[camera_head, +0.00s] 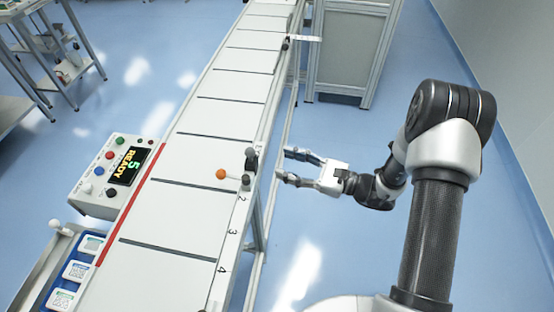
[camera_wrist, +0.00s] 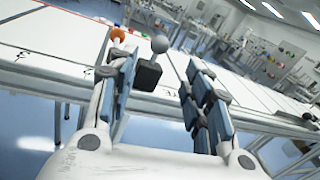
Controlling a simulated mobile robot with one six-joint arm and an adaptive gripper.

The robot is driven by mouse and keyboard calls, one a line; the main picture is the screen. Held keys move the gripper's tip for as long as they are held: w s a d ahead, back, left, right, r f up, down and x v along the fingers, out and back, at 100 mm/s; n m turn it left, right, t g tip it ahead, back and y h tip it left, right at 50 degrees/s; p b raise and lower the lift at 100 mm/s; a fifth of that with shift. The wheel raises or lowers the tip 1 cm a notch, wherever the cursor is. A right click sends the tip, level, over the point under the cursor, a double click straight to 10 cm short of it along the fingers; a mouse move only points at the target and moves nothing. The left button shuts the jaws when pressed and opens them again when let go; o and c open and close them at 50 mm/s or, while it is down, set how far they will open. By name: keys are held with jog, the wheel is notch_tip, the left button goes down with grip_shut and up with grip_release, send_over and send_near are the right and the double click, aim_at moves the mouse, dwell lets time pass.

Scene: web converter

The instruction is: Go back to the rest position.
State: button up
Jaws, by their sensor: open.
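My gripper (camera_head: 285,165) is open and empty in the head view. It is beside the right edge of the white conveyor table (camera_head: 205,145), apart from it, with its fingers pointing left toward the edge. In the wrist view my gripper (camera_wrist: 165,95) shows its two fingers spread, with nothing held between them. A dark lever with a grey ball knob (camera_wrist: 160,44) stands on the table edge beyond the fingers. An orange ball (camera_head: 221,174) is near that edge and also shows in the wrist view (camera_wrist: 117,35).
A control box (camera_head: 115,175) reading "READY 5" stands at the table's left. A tray (camera_head: 47,262) with several labelled boxes is at lower left. A grey cabinet (camera_head: 345,50) stands behind my arm.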

jog(key=shift+d+r, duration=0.1)
jog(key=shift+d, duration=0.05)
dwell(0.4)
jog(key=s+r+n+g+h, duration=0.75)
jog(key=s+r+n, duration=0.5)
jog(key=s, duration=0.35)
jog(key=s+d+r+n+t+h, duration=0.3)
jog(key=s+d+h, duration=0.1)
jog(key=d, duration=0.3)
jog(key=s+d+r+n+t+h, duration=0.3)
jog(key=d+h, duration=0.3)
jog(key=d, duration=0.2)
jog(key=shift+s+r+t, duration=0.3)
jog(key=shift+s+t, duration=0.3)
jog(key=shift+t, duration=0.05)
